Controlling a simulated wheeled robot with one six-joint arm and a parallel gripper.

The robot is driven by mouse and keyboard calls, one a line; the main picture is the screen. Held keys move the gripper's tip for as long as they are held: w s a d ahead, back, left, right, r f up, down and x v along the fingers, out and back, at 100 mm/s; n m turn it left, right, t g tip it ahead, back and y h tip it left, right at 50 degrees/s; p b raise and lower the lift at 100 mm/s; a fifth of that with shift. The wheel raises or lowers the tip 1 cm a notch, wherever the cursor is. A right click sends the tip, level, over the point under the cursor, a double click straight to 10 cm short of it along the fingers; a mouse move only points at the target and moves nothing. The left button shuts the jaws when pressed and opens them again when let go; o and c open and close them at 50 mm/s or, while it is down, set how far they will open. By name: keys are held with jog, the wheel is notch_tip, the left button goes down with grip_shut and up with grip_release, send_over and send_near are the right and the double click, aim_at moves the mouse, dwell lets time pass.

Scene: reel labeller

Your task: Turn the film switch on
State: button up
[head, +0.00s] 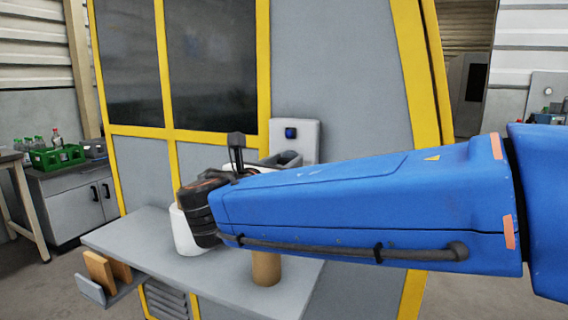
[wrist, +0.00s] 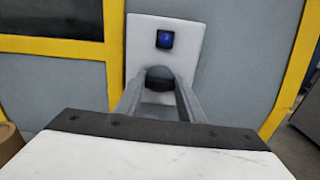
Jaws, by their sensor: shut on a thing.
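A pale control panel (head: 308,135) is fixed to the grey machine face; it also shows in the wrist view (wrist: 185,35). In the head view my gripper (head: 287,160) is at the panel's lower part and the knob is hidden. I cannot read which way the knob is turned.
A grey shelf (head: 215,285) below my arm holds a white cylinder (head: 183,235) and a brown cylinder (head: 266,268). Yellow frame posts (head: 413,60) edge the machine. A green crate (head: 57,157) with bottles stands on a cabinet at far left.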

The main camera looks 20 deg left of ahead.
jog(key=m, duration=0.4)
jog(key=shift+d+m, duration=0.1)
jog(key=shift+m, duration=0.3)
jog(key=shift+d+f+m, duration=0.1)
jog(key=shift+f+m, duration=0.05)
jog(key=shift+m, duration=3.05)
jog(key=shift+d+f+m, duration=0.1)
jog(key=shift+f+m, duration=0.05)
jog(key=shift+m, duration=3.05)
jog(key=o, duration=1)
jog(key=shift+o, duration=0.2)
jog(key=shift+s, duration=0.15)
jog(key=s+a, duration=0.1)
jog(key=s, duration=1.6)
jog(key=shift+a, duration=0.25)
